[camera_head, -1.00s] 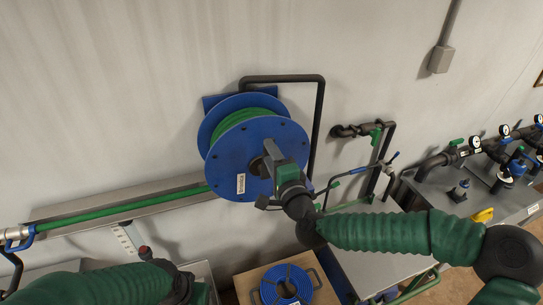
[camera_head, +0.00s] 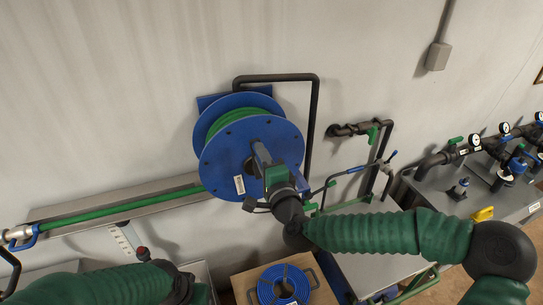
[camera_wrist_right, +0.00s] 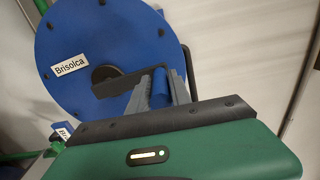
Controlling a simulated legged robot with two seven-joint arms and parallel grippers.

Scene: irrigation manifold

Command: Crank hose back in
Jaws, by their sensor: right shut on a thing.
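The hose reel (camera_head: 211,165) has blue flanges and stands against the wall, with green hose (camera_head: 232,113) wound between them. The hose runs out to the left as a straight green line (camera_head: 110,211) to a metal end fitting (camera_head: 18,234). My right gripper (camera_wrist_right: 160,92) is shut on the blue crank handle (camera_wrist_right: 161,88) in front of the reel. A dark crank arm (camera_wrist_right: 118,83) joins the handle to the hub. In the head view my right gripper (camera_head: 262,156) covers part of the reel's face. My left arm is at the bottom left; its fingers are not visible.
A grey trough (camera_head: 75,211) lies behind the hose. A black pipe frame (camera_head: 316,120) rises around the reel's right. A coiled blue hose (camera_head: 283,285) lies on a board below. Pipes with valves (camera_head: 373,133) and a grey manifold bench (camera_head: 463,203) stand to the right.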

